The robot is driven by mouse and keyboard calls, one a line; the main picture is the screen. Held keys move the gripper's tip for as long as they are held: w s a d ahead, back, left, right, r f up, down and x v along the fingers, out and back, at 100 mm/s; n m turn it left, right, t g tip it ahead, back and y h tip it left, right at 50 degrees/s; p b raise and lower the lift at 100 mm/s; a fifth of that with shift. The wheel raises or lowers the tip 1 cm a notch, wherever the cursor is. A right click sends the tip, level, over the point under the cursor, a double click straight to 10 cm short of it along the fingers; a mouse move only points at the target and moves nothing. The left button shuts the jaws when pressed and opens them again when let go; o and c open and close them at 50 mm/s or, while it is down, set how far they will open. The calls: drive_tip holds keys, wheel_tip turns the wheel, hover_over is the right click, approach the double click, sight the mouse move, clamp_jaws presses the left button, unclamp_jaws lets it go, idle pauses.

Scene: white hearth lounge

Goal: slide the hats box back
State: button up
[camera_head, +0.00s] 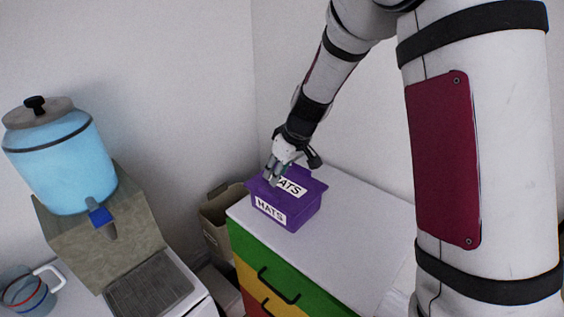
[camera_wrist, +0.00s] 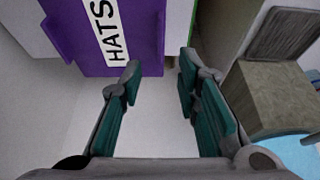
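The hats box (camera_head: 287,203) is purple with a lid and white HATS labels on its lid and front. It sits on the white top of a dresser (camera_head: 350,222), near the dresser's left edge. My gripper (camera_head: 272,176) is at the lid's left rear part in the head view and covers part of the lid label. In the wrist view the hats box (camera_wrist: 72,38) fills the upper left. My gripper (camera_wrist: 158,80) is open there, with a clear gap between its teal fingers. The fingertips are close to the box's edge; I cannot tell whether they touch it.
The dresser has green, yellow and red drawers with dark handles. A beige bin (camera_head: 215,214) stands beside it at the left. A blue drink dispenser (camera_head: 62,165) on a stone-like stand and a glass mug (camera_head: 25,292) are farther left. The dresser top right of the box is clear.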

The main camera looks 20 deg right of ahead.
sight(268, 191)
drive_tip(key=x, duration=0.9)
drive_tip(key=shift+w+a+f+p, duration=0.1)
drive_tip(key=shift+f+p, duration=0.05)
drive_tip(key=shift+p, duration=0.15)
drive_tip(key=shift+c, duration=0.6)
clamp_jaws()
drive_tip(key=shift+w+d+b, duration=0.9)
drive_tip(key=shift+w+d, duration=0.2)
drive_tip(key=shift+d, duration=0.55)
drive_tip(key=shift+w+d+b, duration=0.85)
drive_tip(key=shift+w+d, duration=0.3)
drive_tip(key=shift+d, duration=0.55)
drive_tip(key=shift+w+d+b, duration=0.9)
drive_tip(key=shift+w+d, duration=0.2)
drive_tip(key=shift+d, duration=0.55)
drive_tip(key=shift+o, duration=0.6)
unclamp_jaws()
